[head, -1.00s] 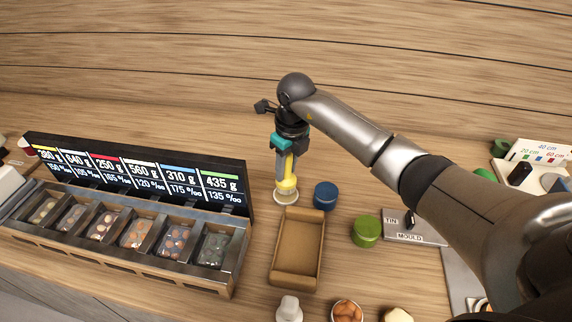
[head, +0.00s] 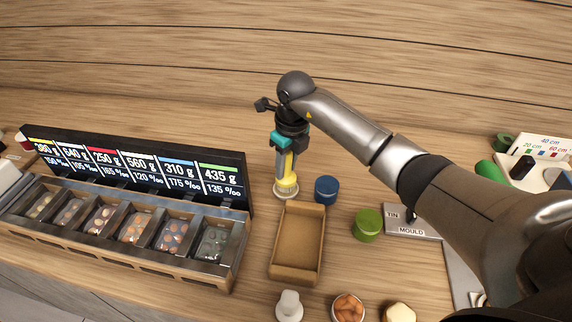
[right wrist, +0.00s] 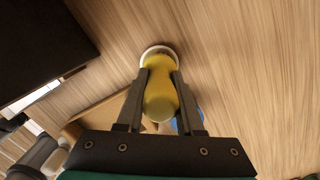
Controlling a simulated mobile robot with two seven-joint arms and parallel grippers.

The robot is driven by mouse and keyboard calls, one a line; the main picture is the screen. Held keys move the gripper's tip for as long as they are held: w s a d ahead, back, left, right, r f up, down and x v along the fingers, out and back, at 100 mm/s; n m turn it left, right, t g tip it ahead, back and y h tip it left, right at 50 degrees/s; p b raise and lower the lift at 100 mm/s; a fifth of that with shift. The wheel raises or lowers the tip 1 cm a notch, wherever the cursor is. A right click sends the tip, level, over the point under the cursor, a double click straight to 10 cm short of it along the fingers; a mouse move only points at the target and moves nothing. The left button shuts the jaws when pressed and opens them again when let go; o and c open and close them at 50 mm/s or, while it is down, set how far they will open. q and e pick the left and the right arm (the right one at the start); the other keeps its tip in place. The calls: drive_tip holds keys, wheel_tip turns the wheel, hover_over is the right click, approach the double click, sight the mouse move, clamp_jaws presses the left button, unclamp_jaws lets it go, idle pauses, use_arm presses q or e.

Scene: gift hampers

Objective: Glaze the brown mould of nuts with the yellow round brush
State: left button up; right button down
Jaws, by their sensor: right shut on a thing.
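My right gripper (head: 286,155) is shut on the yellow round brush (head: 289,163), held upright behind the tan tray. In the right wrist view the brush (right wrist: 160,95) sits between the two fingers. Its lower end is at a pale round piece (head: 286,190), whose white rim shows in the right wrist view (right wrist: 158,50); whether this is a dish or part of the brush I cannot tell. A round bowl of brown nut-like pieces (head: 348,309) is at the bottom edge, apart from the brush. I cannot tell if it is the mould. My left gripper is not in view.
An open tan tray (head: 274,272) lies in front of the brush. A blue round pot (head: 327,189) and a green one (head: 367,225) stand to its right. A compartment rack (head: 232,270) with a black label board (head: 130,172) is at left. A white knobbed piece (head: 289,306) stands near the front.

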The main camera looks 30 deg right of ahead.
drive_tip(key=shift+f+b, duration=0.35)
drive_tip(key=shift+f, duration=0.2)
idle(1.2)
drive_tip(key=shift+r+p, duration=2.85)
drive_tip(key=shift+r, duration=0.75)
drive_tip(key=shift+f, duration=0.1)
